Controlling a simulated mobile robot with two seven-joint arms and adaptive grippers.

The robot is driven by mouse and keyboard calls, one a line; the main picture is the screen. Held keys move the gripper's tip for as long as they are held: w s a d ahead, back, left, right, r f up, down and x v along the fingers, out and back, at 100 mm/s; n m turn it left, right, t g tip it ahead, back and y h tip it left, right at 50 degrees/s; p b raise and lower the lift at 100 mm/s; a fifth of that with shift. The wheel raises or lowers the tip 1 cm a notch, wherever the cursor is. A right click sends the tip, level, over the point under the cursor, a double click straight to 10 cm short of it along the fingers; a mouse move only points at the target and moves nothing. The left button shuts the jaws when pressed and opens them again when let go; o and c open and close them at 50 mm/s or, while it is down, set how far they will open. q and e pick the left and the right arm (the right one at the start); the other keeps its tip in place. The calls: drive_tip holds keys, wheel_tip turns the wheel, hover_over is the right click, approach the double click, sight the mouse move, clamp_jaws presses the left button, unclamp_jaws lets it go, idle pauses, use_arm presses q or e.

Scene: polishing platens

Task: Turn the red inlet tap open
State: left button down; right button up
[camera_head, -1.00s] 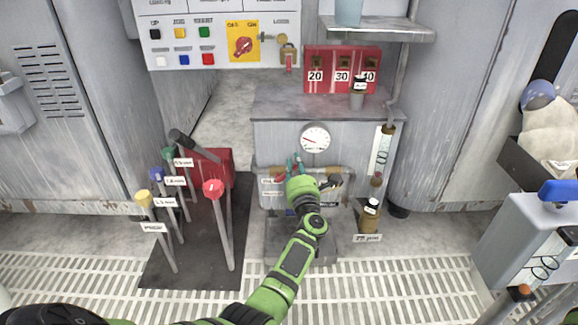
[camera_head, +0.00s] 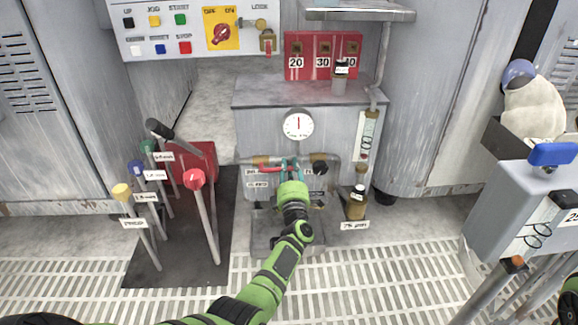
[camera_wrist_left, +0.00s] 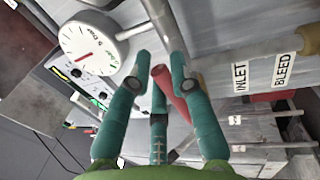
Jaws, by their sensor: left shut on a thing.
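The red inlet tap (camera_head: 268,169) is on the pipe along the front of the grey cabinet; its lever looks roughly level in the head view. In the left wrist view the red lever (camera_wrist_left: 172,92) lies between my teal fingers, and the INLET label (camera_wrist_left: 240,77) is to its right. My left gripper (camera_head: 290,164) is shut on the lever; it also shows in the left wrist view (camera_wrist_left: 160,65). The fingers hide part of the tap. The round gauge (camera_head: 298,124) above has its needle near vertical.
A black tap handle (camera_head: 320,167) is just right of my gripper. A brown bottle (camera_head: 356,204) stands at the cabinet's right foot. Several coloured-knob levers, including a red one (camera_head: 194,180), stand on the left.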

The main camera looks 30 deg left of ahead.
use_arm(q)
drive_tip(key=shift+f+m, duration=0.35)
drive_tip(key=shift+m, duration=0.05)
drive_tip(key=c, duration=1.1)
unclamp_jaws()
drive_tip(key=shift+r, duration=0.2)
wheel_tip(320, 180, up, 10)
drive_tip(key=shift+f, duration=0.1)
